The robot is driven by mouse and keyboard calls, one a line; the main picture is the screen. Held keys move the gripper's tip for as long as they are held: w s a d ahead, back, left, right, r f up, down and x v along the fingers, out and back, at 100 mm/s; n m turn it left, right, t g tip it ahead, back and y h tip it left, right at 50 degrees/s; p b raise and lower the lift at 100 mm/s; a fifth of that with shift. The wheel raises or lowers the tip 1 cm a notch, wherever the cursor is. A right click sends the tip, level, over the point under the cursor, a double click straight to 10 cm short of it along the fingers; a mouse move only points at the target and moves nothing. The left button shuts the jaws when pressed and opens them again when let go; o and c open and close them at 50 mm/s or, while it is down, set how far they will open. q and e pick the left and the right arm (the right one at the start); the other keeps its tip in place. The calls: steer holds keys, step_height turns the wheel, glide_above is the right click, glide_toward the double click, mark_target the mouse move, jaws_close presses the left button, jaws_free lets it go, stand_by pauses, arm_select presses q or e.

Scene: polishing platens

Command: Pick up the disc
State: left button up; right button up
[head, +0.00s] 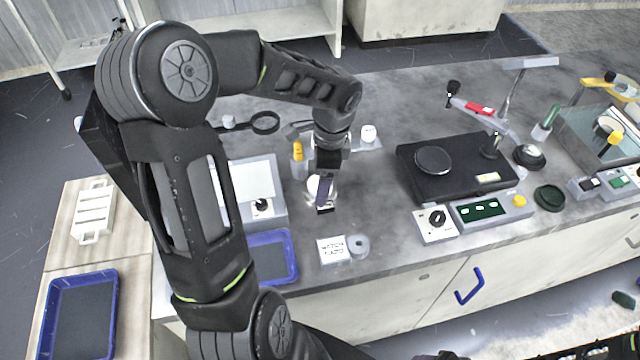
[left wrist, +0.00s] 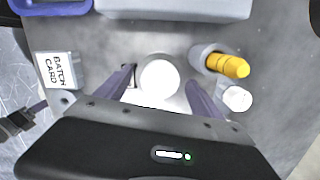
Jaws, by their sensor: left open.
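A white round disc (left wrist: 160,78) shows in the left wrist view between the two fingers of my left gripper (left wrist: 163,86). A gap is visible on each side of it, and its lower edge lies close to the gripper body. A paler surface shows just below it. In the head view my left gripper (head: 325,200) points down over the bench, and only part of a white round thing (head: 314,187) shows beside it. The fingers are open. Whether they touch the disc cannot be told.
A yellow-tipped bottle (left wrist: 232,65) and a white-capped jar (left wrist: 237,98) stand close to the right finger. A batch card block (head: 332,250) and a blue tray (head: 293,262) lie near the front edge. A black polishing machine (head: 415,188) stands to the right.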

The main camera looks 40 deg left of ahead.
arm_select(q)
jaws_close()
stand_by(0.7)
steer(key=shift+r, duration=0.1)
step_height(320, 180, up, 10)
stand_by(0.3)
steer(key=shift+p, duration=0.3)
